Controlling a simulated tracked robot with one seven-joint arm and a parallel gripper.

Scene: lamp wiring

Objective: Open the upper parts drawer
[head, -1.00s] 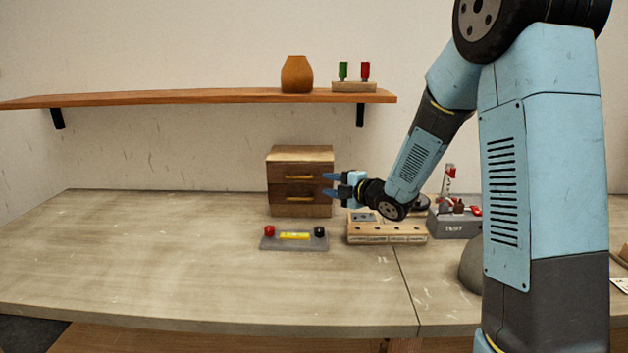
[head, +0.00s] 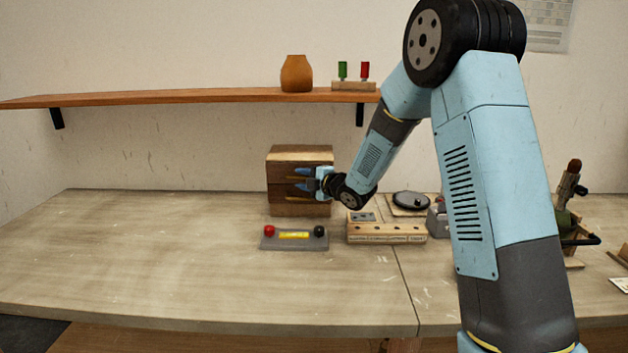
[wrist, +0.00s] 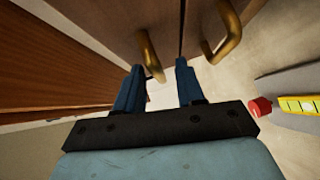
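The wooden parts cabinet (head: 300,153) stands on the bench with two drawers, both appearing shut. The upper drawer (head: 279,172) is partly covered by my gripper in the head view. Its brass handle (wrist: 152,58) shows in the wrist view, just ahead of and between my fingertips. The lower drawer's brass handle (wrist: 228,35) lies to the right of it there. My gripper (head: 302,179) is in front of the cabinet, fingers spread apart and pointing at the drawer fronts. In the wrist view my gripper (wrist: 158,72) is open, with nothing clasped; whether a finger touches the handle I cannot tell.
A grey holder (head: 294,243) with red and black knobs and a yellow piece sits in front of the cabinet. A wooden block (head: 386,233) lies to its right. A shelf (head: 200,97) hangs above. The left bench is clear.

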